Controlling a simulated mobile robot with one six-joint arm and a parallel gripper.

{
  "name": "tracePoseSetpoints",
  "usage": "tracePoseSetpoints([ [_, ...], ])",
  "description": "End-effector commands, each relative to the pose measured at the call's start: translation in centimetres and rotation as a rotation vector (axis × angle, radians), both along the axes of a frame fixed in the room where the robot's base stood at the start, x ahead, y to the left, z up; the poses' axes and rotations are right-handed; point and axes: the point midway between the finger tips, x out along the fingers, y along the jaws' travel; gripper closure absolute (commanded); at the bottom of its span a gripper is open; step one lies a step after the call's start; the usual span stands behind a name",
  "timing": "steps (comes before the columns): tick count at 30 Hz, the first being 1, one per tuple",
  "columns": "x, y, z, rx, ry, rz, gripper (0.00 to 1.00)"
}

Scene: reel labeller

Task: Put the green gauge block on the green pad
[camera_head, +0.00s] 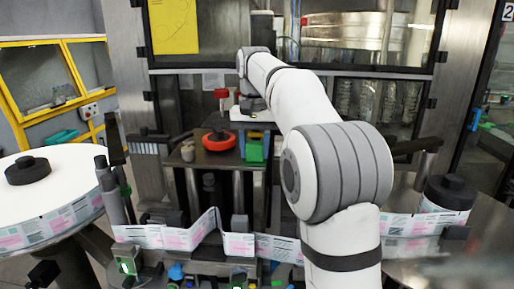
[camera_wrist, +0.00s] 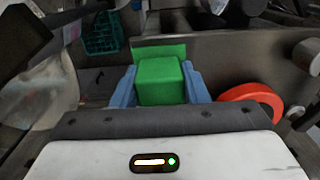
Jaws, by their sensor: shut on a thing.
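The green gauge block (camera_wrist: 160,80) sits between the two blue fingers of my gripper (camera_wrist: 161,86), which press on its left and right sides. A flat green patch, which looks like the green pad (camera_wrist: 150,51), shows just beyond the block in the wrist view. The block covers part of it, and I cannot tell whether they touch. In the head view, green shapes (camera_head: 255,151) show near the right front of a small dark table, below my wrist. Block and pad are hard to tell apart there.
A red-orange ring (camera_head: 218,141) lies on the small table left of the green shapes; it also shows in the wrist view (camera_wrist: 253,98). A red-topped item (camera_head: 221,94) stands behind it. A printed label strip (camera_head: 188,236) runs in front. A white reel (camera_head: 55,190) is at left.

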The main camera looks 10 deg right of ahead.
Motion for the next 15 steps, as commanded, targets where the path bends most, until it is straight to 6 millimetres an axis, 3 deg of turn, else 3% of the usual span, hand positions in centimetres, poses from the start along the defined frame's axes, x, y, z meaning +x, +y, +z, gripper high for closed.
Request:
tracePoseSetpoints([
  [3,0.0,-0.03,-0.31,0.0,0.0,0.0,0.83],
  [4,0.01,-0.03,-0.27,0.0,0.0,0.0,0.58],
  [11,0.0,-0.05,-0.23,0.0,0.0,-0.001,0.39],
  [15,0.01,-0.08,-0.23,0.0,0.0,-0.001,0.38],
])
